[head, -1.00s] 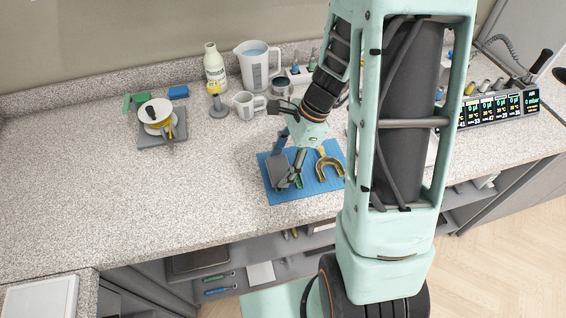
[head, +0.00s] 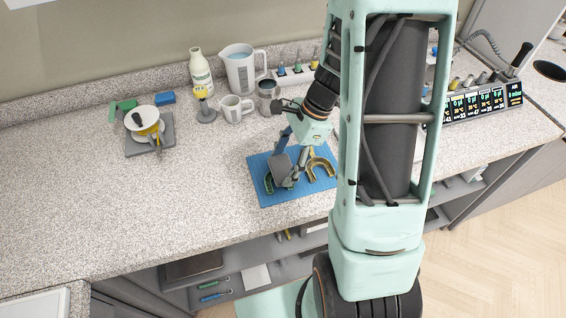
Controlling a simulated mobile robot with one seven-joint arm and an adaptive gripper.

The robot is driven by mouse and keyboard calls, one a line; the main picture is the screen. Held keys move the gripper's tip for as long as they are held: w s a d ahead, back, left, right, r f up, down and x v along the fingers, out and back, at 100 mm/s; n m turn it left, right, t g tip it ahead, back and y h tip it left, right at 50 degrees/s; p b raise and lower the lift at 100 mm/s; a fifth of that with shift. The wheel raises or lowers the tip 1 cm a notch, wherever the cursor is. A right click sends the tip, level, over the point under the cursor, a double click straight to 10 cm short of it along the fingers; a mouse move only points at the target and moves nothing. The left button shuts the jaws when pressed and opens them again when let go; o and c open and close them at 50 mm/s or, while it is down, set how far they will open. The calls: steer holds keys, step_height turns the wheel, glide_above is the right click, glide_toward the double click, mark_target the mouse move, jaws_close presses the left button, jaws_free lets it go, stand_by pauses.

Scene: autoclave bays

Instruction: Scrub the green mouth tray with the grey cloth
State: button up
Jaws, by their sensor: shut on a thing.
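The green mouth tray (head: 268,184) lies on the blue mat (head: 302,190), largely hidden under the grey cloth and my gripper. Green shows at the left of the cloth and a little near its lower right. The grey cloth (head: 281,167) is over the tray, between my fingers. My gripper (head: 287,172) points down and is shut on the cloth. Whether the cloth presses on the tray cannot be told from this angle.
A yellow mouth tray (head: 322,163) lies just right of my gripper on the mat. A grey can (head: 268,97), a mug (head: 233,108), a jug (head: 241,72) and a bottle (head: 201,72) stand behind. The counter's left side (head: 70,200) is clear.

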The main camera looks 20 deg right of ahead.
steer(key=shift+a, duration=1.7)
steer(key=shift+d, duration=0.15)
steer(key=shift+d+r, duration=0.1)
steer(key=shift+d, duration=1.05)
steer(key=shift+s+a+f, duration=0.1)
steer(key=shift+a+f, duration=0.1)
steer(key=shift+a, duration=1.65)
